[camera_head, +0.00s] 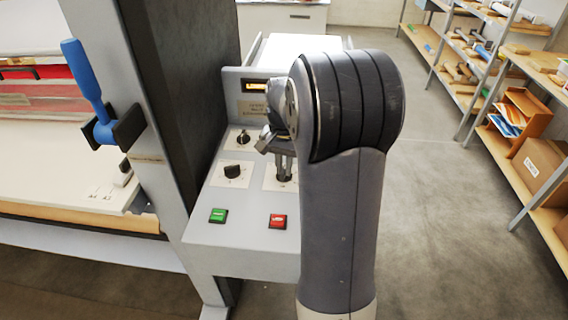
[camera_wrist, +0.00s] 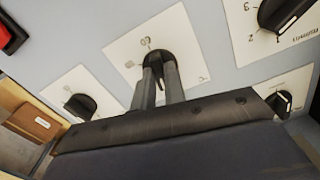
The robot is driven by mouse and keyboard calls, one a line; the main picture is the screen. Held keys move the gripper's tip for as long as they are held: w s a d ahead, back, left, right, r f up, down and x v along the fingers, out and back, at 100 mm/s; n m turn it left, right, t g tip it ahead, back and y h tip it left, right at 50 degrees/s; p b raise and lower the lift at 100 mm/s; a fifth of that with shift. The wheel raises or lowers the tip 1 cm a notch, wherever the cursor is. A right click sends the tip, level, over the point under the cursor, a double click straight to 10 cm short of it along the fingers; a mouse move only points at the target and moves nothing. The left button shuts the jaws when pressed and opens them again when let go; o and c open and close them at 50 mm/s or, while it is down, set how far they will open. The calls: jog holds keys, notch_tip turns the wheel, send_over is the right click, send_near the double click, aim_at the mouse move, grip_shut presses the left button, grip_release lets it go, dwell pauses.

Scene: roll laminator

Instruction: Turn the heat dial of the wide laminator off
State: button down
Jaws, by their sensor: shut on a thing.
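The wide laminator's grey control panel (camera_head: 245,238) carries several black dials on white plates. My gripper (camera_head: 284,172) points down onto the front right dial, behind the red button. In the wrist view, my gripper's fingers (camera_wrist: 160,84) are shut on this black dial (camera_wrist: 155,57), with its plate (camera_wrist: 118,57) around it. The marks on that plate are too small to read surely, so I cannot tell if it is the heat dial. Another dial (camera_head: 232,171) sits to its left. It also shows in the wrist view (camera_wrist: 285,12), with numbers beside it.
A smaller dial (camera_head: 243,137) sits farther back. A green button (camera_head: 218,215) and a red button (camera_head: 278,221) are at the panel's front. A lit display (camera_head: 256,86) stands behind. A blue-handled lever (camera_head: 88,85) is on the left frame. Shelves (camera_head: 480,70) stand right, with clear floor between.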

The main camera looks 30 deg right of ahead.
aim_at(284, 169)
jog(key=shift+n, duration=1.1)
jog(key=c, duration=1.5)
grip_release()
jog(key=shift+o, duration=0.2)
jog(key=shift+r, duration=0.1)
notch_tip(284, 169, up, 11)
jog(key=shift+f, duration=0.2)
